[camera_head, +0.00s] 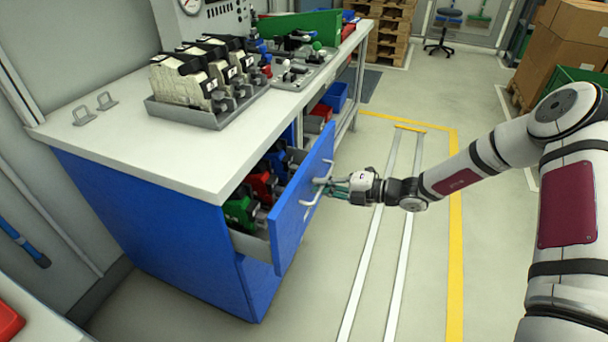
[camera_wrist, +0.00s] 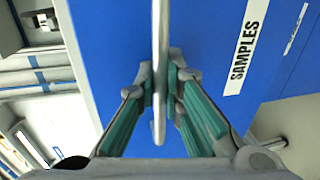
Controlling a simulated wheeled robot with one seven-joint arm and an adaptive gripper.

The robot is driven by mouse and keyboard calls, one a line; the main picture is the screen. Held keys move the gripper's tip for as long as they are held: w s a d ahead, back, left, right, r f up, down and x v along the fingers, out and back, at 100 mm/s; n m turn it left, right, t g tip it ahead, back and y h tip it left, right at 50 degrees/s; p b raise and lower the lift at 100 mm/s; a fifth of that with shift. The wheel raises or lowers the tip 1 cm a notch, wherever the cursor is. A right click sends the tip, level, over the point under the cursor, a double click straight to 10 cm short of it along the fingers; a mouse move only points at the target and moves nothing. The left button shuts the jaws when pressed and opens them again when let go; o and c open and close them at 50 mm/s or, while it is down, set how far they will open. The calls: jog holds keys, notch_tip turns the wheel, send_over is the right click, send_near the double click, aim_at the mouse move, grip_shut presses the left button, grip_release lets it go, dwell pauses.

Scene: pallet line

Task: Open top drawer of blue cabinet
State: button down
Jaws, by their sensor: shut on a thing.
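The blue cabinet (camera_head: 160,230) stands under a light worktop. Its top drawer (camera_head: 296,215) is pulled out partway, and its blue front stands clear of the cabinet body. The drawer's handle (camera_head: 318,190) is a pale bar; it also crosses the wrist view (camera_wrist: 160,70) beside the SAMPLES label (camera_wrist: 243,46). My gripper (camera_head: 337,186) is at the handle, in front of the drawer. In the wrist view its green-padded fingers (camera_wrist: 160,85) are shut on the handle, one on each side of the bar.
Red and green items (camera_head: 260,183) lie inside the drawer. The worktop (camera_head: 130,140) carries a grey tray with several boxed parts (camera_head: 205,75). The floor (camera_head: 380,260) right of the drawer is clear, with painted lines. Cardboard boxes (camera_head: 570,40) stand at the far right.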

jog(key=f+p+v, duration=0.1)
jog(key=f+v, duration=0.1)
jog(key=v, duration=0.9)
jog(key=d+f+p+v, duration=0.1)
jog(key=f+v, duration=0.1)
jog(key=v, duration=0.9)
jog(key=shift+s+d+f+p, duration=0.15)
jog(key=shift+s+f+p, duration=0.05)
jog(key=shift+f+p, duration=0.15)
jog(key=c, duration=2)
grip_release()
jog(key=shift+o, duration=0.2)
jog(key=v, duration=1.2)
jog(key=shift+f, duration=0.1)
